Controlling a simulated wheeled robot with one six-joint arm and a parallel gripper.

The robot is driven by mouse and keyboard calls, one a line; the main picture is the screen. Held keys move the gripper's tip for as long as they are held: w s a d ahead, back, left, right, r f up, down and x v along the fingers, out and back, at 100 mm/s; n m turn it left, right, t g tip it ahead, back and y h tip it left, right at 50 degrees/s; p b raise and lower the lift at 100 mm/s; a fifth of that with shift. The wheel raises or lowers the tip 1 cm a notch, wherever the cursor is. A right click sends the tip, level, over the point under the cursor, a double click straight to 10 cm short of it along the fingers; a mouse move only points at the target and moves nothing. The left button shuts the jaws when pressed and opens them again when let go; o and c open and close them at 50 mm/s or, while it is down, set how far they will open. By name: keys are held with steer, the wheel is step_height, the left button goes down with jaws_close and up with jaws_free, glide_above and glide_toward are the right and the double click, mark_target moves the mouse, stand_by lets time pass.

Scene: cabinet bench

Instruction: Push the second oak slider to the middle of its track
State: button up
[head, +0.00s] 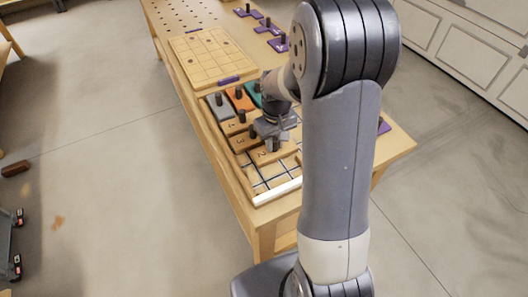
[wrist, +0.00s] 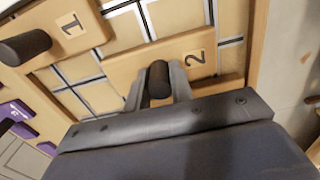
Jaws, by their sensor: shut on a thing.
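The second oak slider, a light wood block marked 2, shows in the wrist view (wrist: 215,56) with a dark round knob (wrist: 158,78). My gripper (wrist: 158,90) has one finger on each side of that knob and is shut on it. In the head view my gripper (head: 273,140) is over the near part of the slider board, and the arm hides some of the board. Another oak slider, marked 1, lies in the wrist view (wrist: 68,34) at upper left, apart from my fingers, with its own dark knob (wrist: 25,46). Dark and white track lines show around both blocks.
Grey (head: 217,109), orange (head: 236,99) and teal (head: 252,93) sliders with dark knobs sit at the board's far end. A pale wooden panel (head: 207,57) lies beyond. Several purple-based pegs (head: 268,25) stand farther back. The bench's right edge (head: 400,150) is near.

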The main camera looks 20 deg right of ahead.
mark_target(286, 144)
steer(key=shift+w+d, duration=0.2)
steer(key=shift+d, duration=0.8)
steer(key=shift+w+d, duration=0.2)
steer(key=shift+d, duration=0.8)
steer(key=o, duration=0.8)
steer(key=shift+c, duration=0.2)
steer(key=shift+r, duration=0.1)
step_height(286, 144, up, 7)
steer(key=p, duration=0.6)
steer(key=shift+r, duration=0.2)
